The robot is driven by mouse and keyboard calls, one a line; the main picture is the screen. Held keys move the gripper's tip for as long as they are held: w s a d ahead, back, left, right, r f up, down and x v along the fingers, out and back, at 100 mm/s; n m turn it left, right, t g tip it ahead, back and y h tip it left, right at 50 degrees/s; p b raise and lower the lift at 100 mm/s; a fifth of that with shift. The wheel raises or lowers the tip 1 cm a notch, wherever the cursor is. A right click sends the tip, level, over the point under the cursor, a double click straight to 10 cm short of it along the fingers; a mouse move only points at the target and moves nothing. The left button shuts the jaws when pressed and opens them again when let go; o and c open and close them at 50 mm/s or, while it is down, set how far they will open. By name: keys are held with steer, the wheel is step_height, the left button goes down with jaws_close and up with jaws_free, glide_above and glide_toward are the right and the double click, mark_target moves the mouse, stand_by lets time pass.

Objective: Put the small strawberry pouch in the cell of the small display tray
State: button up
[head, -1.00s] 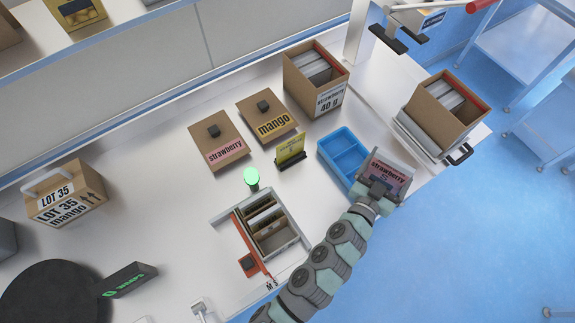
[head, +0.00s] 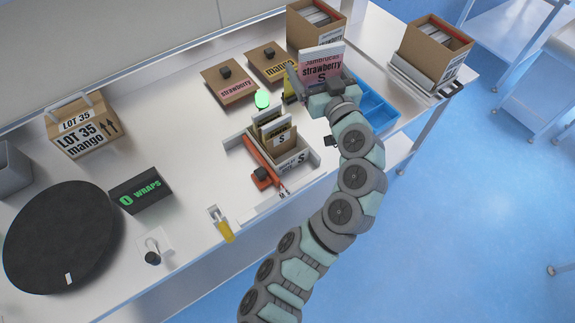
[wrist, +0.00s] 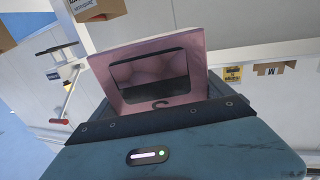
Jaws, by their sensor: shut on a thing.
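My gripper (head: 322,90) is shut on the small strawberry pouch (head: 321,64), which has a pink label reading strawberry and a large S. The pouch is held upright with its label facing the head camera. In the wrist view the pouch (wrist: 193,60) shows a pink face with a dark window, above the gripper's edge. The small display tray (head: 299,163) sits on the table, to the lower left of my gripper in the head view. It holds several upright pouches, and S labels show at its front. Its cells are partly hidden by these pouches.
A blue divided bin (head: 378,110) stands right of my gripper, partly behind my arm. Strawberry (head: 232,86) and mango (head: 270,62) boards lie behind. A green light (head: 262,100) stands behind the tray.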

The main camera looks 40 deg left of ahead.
steer(key=s+a+r+n+g+y+b, duration=0.1)
steer(key=s+a+r+n+g+y, duration=0.15)
steer(key=s+a+g, duration=0.2)
steer(key=shift+n+h, duration=0.25)
steer(key=shift+h, duration=0.2)
steer(key=shift+s+a+f, duration=0.15)
steer(key=shift+s+f, duration=0.1)
steer(key=shift+f, duration=2.95)
steer(key=shift+s+a+f, duration=0.1)
steer(key=shift+s+f, duration=0.15)
steer(key=shift+f, duration=2.95)
steer(key=shift+s+a+f, duration=0.15)
steer(key=shift+s+f, duration=0.1)
steer(key=shift+f, duration=2.95)
steer(key=shift+f+b, duration=0.15)
steer(key=shift+b, duration=0.4)
steer(key=o, duration=1.1)
